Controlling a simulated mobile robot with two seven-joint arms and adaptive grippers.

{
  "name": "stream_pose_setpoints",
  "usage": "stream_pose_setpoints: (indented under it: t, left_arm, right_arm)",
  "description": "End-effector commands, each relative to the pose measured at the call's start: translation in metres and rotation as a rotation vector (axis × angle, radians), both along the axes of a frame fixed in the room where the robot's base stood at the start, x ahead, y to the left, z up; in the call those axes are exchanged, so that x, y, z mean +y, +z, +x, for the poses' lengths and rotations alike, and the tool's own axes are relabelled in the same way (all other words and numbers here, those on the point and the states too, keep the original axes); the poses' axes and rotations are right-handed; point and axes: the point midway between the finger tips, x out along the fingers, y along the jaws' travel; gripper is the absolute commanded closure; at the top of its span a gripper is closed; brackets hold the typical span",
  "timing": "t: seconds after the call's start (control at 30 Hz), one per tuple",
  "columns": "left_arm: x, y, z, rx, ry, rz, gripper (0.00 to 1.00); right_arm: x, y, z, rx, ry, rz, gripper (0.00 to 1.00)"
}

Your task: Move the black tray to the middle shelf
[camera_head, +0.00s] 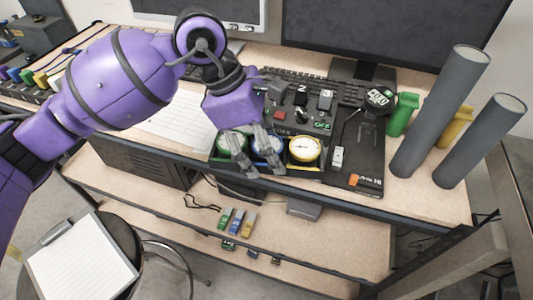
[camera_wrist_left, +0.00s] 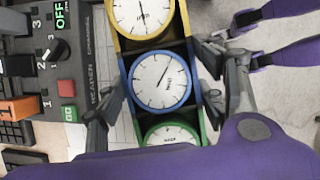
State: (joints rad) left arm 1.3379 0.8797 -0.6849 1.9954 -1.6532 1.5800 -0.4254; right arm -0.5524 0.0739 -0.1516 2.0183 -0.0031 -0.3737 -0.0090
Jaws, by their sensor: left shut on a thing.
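The black tray (camera_head: 300,171) holds three round gauges with green, blue and yellow rims in a row. It is at the front edge of the desk, before the control panel. My left gripper (camera_head: 257,162) is shut on the tray around the blue gauge. In the left wrist view, the fingers (camera_wrist_left: 160,100) stand on both sides of the tray (camera_wrist_left: 166,116) beside the blue gauge. I cannot tell whether the tray rests on the desk or is slightly raised. The middle shelf (camera_head: 320,235) lies below the desk top.
Small coloured items (camera_head: 237,222) and a grey box (camera_head: 304,208) are on the shelf; its right part is clear. The control panel (camera_head: 355,140) is behind the tray. Two grey cylinders (camera_head: 440,110) stand at right. A stool with a clipboard (camera_head: 80,260) is at lower left.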

Motion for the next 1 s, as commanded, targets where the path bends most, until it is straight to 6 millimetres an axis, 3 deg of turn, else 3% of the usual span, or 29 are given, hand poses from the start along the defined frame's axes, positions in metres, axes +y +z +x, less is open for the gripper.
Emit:
stream_pose_setpoints:
  t: [0.27, 0.53, 0.97, 1.0]
  left_arm:
    - [-0.002, -0.014, 0.014, -0.002, 0.000, -0.004, 0.69]
    - [-0.002, -0.045, 0.018, -0.003, 0.000, -0.002, 0.69]
    - [-0.002, -0.052, 0.019, -0.002, 0.000, -0.003, 0.69]
    - [-0.001, -0.052, 0.018, -0.001, 0.000, -0.001, 0.32]
  right_arm:
    - [0.000, 0.001, -0.001, 0.001, -0.001, 0.001, 1.00]
    - [0.000, 0.003, 0.000, 0.000, -0.002, 0.001, 1.00]
    - [0.000, -0.002, -0.004, 0.009, -0.001, 0.000, 1.00]
    - [0.000, -0.002, -0.004, 0.008, 0.000, 0.000, 1.00]
